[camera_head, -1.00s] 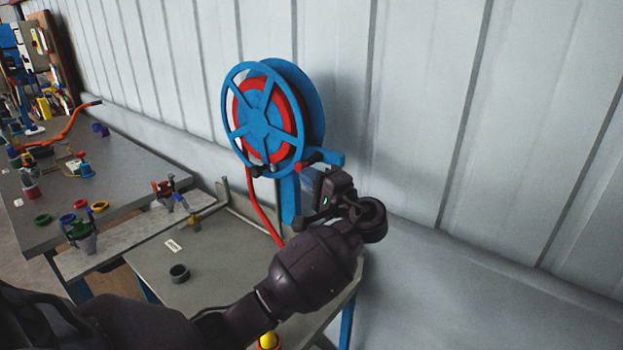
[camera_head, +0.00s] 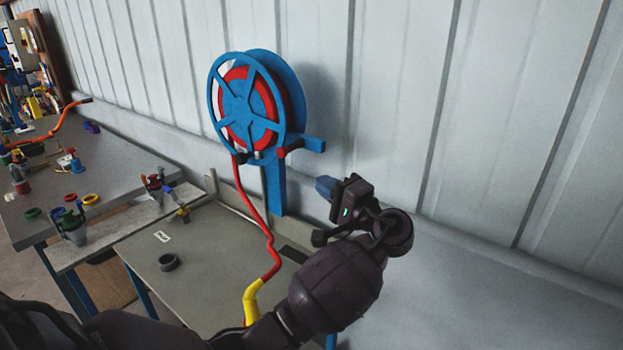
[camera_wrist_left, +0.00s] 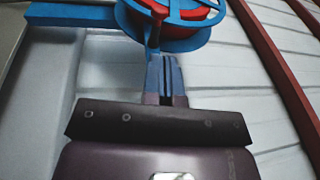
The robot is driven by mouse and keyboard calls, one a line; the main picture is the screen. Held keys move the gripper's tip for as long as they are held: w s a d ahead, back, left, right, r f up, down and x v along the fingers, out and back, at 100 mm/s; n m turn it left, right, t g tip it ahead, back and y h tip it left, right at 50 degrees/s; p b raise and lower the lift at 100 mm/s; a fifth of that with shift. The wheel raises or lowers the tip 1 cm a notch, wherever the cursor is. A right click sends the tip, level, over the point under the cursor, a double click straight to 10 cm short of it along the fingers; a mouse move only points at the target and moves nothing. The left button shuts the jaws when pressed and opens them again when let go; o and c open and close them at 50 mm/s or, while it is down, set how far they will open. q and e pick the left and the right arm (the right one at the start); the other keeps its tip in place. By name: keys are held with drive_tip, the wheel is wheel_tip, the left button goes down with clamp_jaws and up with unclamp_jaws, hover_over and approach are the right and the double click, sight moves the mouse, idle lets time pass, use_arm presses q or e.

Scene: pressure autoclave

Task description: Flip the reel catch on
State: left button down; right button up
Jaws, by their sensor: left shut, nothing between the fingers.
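The blue hose reel (camera_head: 243,104) with its red hose stands on a blue post (camera_head: 273,190) near the wall. A small red-and-black lever (camera_head: 290,149), which looks like the catch, sits at the reel's lower right by the blue bracket. My left gripper (camera_head: 326,187) is right of the post and below the bracket, apart from the lever. Its fingers are shut and empty. In the left wrist view the shut fingers (camera_wrist_left: 165,75) point toward the reel (camera_wrist_left: 180,25), whose lower part shows beyond them. My right gripper is out of view.
The red hose (camera_head: 256,220) hangs down to a yellow end piece (camera_head: 252,298) at the grey table (camera_head: 205,255). A dark ring (camera_head: 168,262) lies on that table. The corrugated wall (camera_head: 400,100) is close behind the reel and arm.

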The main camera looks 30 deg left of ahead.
use_arm(q)
drive_tip(key=w+d+f+m+t+h, duration=0.2)
drive_tip(key=w+d+m+t+h, duration=0.2)
drive_tip(key=w+d+t+h, duration=0.45)
drive_tip(key=s+d+f+t+h, duration=0.1)
drive_tip(key=s+f+t+h, duration=0.3)
drive_tip(key=f+h, duration=0.6)
drive_tip(key=s+a+f+n+g, duration=0.3)
drive_tip(key=s+f, duration=0.8)
drive_tip(key=s, duration=0.4)
drive_tip(key=s+a+f+n+g, duration=0.3)
drive_tip(key=s+a+f, duration=0.1)
drive_tip(key=s+f, duration=0.8)
drive_tip(key=s, duration=0.2)
drive_tip(key=shift+s+a+f, duration=0.15)
drive_tip(key=shift+s+a, duration=0.15)
drive_tip(key=shift+s, duration=0.1)
drive_tip(key=shift+h, duration=0.25)
